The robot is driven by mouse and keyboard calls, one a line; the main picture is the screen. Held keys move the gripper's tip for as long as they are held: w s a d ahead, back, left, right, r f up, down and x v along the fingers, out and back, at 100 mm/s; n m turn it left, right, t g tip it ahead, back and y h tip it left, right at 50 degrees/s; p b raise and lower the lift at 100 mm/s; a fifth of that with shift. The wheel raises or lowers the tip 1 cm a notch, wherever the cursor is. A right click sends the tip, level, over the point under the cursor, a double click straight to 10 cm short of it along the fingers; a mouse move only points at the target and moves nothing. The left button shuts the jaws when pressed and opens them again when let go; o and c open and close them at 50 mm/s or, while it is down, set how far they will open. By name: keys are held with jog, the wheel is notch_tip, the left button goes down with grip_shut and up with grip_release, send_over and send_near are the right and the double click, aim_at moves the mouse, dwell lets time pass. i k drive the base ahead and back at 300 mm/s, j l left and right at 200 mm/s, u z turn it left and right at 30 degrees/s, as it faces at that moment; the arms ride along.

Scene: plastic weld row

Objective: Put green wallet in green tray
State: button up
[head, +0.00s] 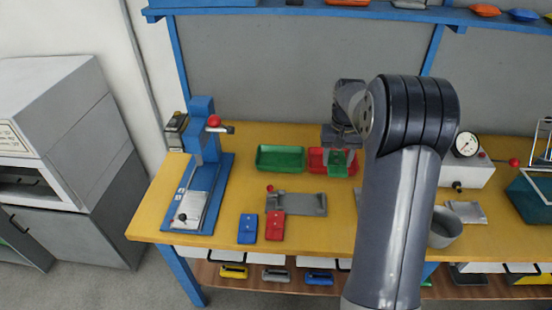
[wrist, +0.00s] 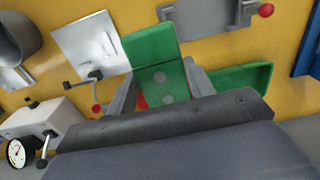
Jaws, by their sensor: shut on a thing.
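The green wallet (head: 338,163) is held between the fingers of my gripper (head: 338,153), in front of the red tray (head: 315,155) in the head view. In the wrist view the wallet (wrist: 150,45) sticks out past the fingertips of my gripper (wrist: 160,88), which is shut on it. The green tray (head: 280,158) stands on the yellow bench just left of the red tray and looks empty. It also shows in the wrist view (wrist: 243,78), to the right of the fingers. Whether the wallet touches the red tray, I cannot tell.
A grey fixture (head: 297,204) with a red knob lies in front of the green tray. A blue wallet (head: 248,229) and a red wallet (head: 275,226) lie near the front edge. A blue press (head: 205,150) stands left. A gauge box (head: 465,170) stands right.

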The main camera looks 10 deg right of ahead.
aim_at(281, 161)
jog(key=i+j, duration=0.7)
